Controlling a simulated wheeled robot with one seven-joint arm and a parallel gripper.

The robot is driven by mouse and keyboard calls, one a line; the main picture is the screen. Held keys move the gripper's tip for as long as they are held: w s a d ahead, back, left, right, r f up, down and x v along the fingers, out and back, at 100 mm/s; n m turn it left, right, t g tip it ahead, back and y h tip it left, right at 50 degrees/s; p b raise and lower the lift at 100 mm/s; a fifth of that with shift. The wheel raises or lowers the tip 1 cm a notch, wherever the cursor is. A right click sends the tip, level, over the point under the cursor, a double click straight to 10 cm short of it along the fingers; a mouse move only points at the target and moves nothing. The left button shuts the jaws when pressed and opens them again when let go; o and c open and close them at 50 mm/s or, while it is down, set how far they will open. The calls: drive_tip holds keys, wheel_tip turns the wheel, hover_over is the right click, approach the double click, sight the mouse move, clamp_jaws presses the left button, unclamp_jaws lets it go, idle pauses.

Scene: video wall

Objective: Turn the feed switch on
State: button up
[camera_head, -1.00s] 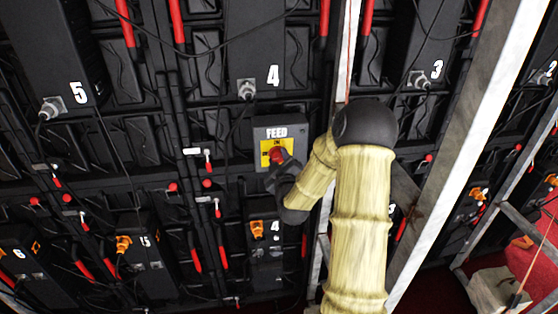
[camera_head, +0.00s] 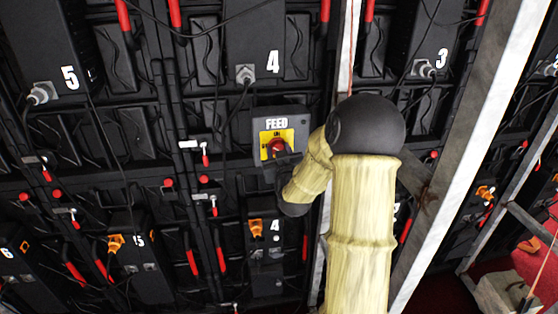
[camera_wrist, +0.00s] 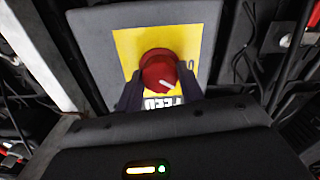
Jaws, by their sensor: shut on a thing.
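The feed switch is a red round knob (camera_head: 277,147) on a yellow plate (camera_head: 292,134), mounted on a grey box (camera_head: 257,122) labelled FEED. In the head view "ON" is printed above the knob. My gripper (camera_head: 281,157) reaches it from below right, and its fingers partly hide the plate. In the wrist view, where the label is upside down, the dark fingers of my gripper (camera_wrist: 158,84) are shut on the knob (camera_wrist: 158,66), one on each side. A white line on the knob slants toward lower right there. Exactly which mark it meets is unclear.
Black panel backs with cables and red handles surround the box. A numbered 4 unit (camera_head: 258,40) sits above, and another 4 unit (camera_head: 265,270) below. A pale metal post (camera_head: 345,50) stands just right of the box, and a wider slanted beam (camera_head: 478,130) stands farther right.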

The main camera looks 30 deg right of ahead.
drive_tip(key=m+b, duration=0.7)
drive_tip(key=m, duration=0.3)
drive_tip(key=shift+m, duration=0.3)
drive_tip(key=shift+r, duration=0.1)
drive_tip(key=o, duration=1)
drive_tip(key=shift+w, duration=0.15)
drive_tip(key=shift+s, duration=0.2)
